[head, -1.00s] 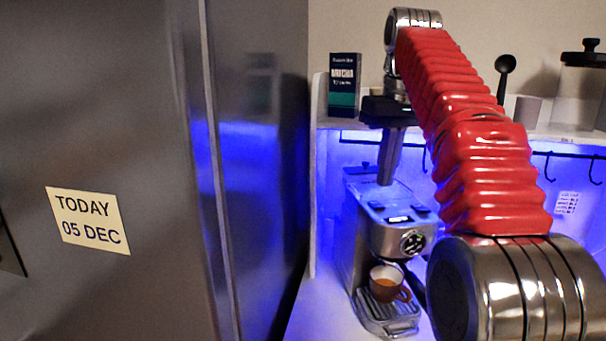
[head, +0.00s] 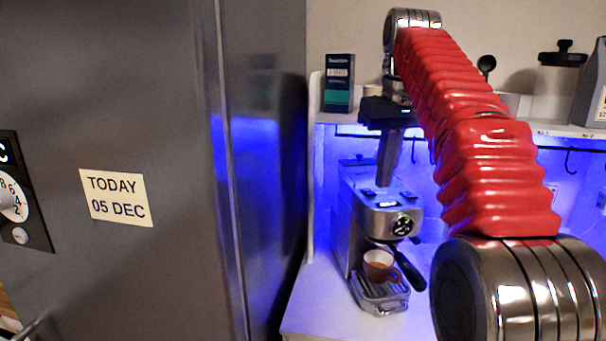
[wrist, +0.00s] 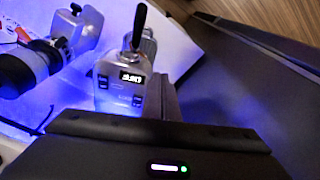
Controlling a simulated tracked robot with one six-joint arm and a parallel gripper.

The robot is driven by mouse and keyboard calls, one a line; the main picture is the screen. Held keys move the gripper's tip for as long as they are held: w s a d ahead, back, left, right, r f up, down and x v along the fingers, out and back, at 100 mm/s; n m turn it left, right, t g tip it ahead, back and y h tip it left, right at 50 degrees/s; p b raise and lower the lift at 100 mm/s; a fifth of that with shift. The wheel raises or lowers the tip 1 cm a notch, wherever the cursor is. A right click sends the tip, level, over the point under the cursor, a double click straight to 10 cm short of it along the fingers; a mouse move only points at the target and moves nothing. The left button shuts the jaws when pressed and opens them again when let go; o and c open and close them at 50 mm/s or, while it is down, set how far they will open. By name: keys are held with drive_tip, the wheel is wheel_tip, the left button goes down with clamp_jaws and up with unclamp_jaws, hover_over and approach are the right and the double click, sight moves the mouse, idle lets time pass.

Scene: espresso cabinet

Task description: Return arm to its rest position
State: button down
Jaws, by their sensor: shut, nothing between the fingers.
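My red-sleeved arm (head: 475,140) arches across the right of the head view. My gripper (head: 385,183) hangs from it, pointing down, its fingers together with nothing visible between them. In the picture it overlaps the top of the silver espresso machine (head: 383,225); I cannot tell the exact gap. A cup (head: 378,265) with brown contents sits on the machine's drip tray. A dark portafilter handle (head: 410,270) sticks out beside it. The wrist view shows the machine's top and lit display (wrist: 131,77) beyond my dark gripper body.
A tall grey cabinet (head: 150,270) with a "TODAY 05 DEC" note (head: 116,197) fills the left side. A shelf above the machine holds a dark box (head: 338,85) and a lidded canister (head: 558,80). Hooks (head: 568,160) hang below the shelf. White counter (head: 310,300) shows left of the machine.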

drive_tip(key=s+f+m+t, duration=0.3)
drive_tip(key=s+f, duration=2.3)
drive_tip(key=s, duration=0.1)
drive_tip(key=shift+s+m+t+h, duration=0.3)
drive_tip(key=shift+s+t, duration=0.05)
drive_tip(key=shift+t, duration=0.05)
